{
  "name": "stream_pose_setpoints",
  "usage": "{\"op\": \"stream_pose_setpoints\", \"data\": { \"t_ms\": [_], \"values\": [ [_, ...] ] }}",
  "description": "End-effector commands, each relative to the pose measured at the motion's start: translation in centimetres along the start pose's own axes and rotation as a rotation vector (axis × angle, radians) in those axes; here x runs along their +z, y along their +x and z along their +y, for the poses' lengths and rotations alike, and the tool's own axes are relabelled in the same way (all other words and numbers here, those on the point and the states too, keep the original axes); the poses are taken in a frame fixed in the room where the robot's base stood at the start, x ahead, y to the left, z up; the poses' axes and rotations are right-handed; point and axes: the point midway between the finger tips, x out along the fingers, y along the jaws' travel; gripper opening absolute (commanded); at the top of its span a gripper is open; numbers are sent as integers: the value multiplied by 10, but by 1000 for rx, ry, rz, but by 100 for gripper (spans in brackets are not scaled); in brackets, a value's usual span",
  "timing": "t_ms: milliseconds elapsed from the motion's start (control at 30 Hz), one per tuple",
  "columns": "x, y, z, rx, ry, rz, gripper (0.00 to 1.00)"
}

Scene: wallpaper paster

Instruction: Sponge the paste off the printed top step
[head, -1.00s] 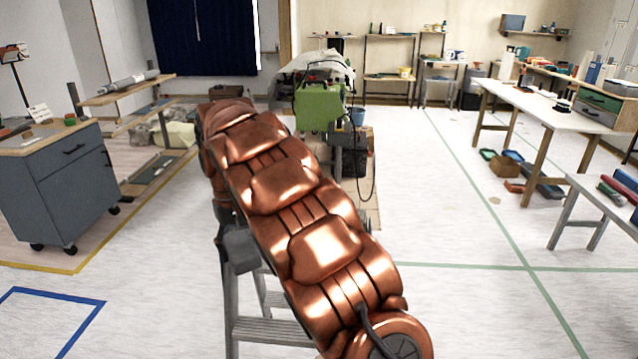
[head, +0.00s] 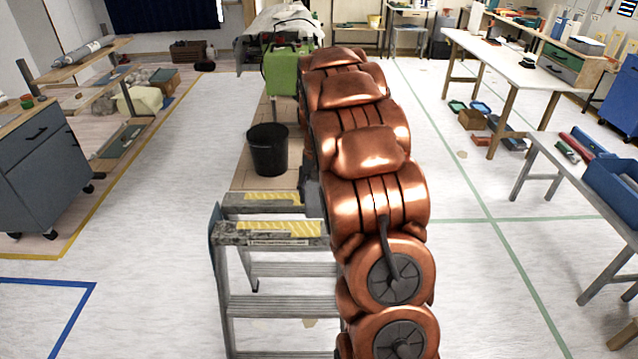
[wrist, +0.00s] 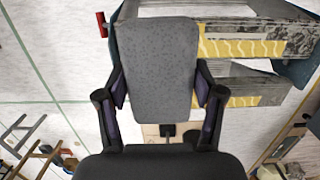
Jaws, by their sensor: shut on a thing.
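A grey aluminium stepladder stands in front of me. It has two yellow printed strips at its top, a nearer one (head: 268,229) and a farther one (head: 262,198). In the wrist view, one printed step (wrist: 262,47) lies right of the sponge, and a second printed edge (wrist: 240,101) shows below it. Pale mottled grey marks show on the steps; I cannot tell which are paste. My gripper (wrist: 158,92) is shut on a grey speckled sponge (wrist: 155,55), which overlaps the left ends of the steps in this view. Contact cannot be told. My arm hides the gripper in the head view.
A black bucket (head: 267,150) stands behind the ladder, near a green machine (head: 283,70). A grey cabinet (head: 40,165) is at the left. A white table (head: 520,62) and a low bench (head: 575,175) stand at the right. The floor left of the ladder is clear.

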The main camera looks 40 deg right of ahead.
Motion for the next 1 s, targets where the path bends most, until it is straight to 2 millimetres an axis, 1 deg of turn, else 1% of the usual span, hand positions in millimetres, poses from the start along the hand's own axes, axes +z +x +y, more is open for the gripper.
{"op": "stream_pose_setpoints", "data": {
  "t_ms": [100,600,767,1000],
  "values": [
    [0,-1,4,-1,10,-1,31],
    [2,2,3,-1,4,2,31],
    [1,14,3,0,5,-2,31],
    [-2,38,3,-1,4,1,31]
  ]
}}
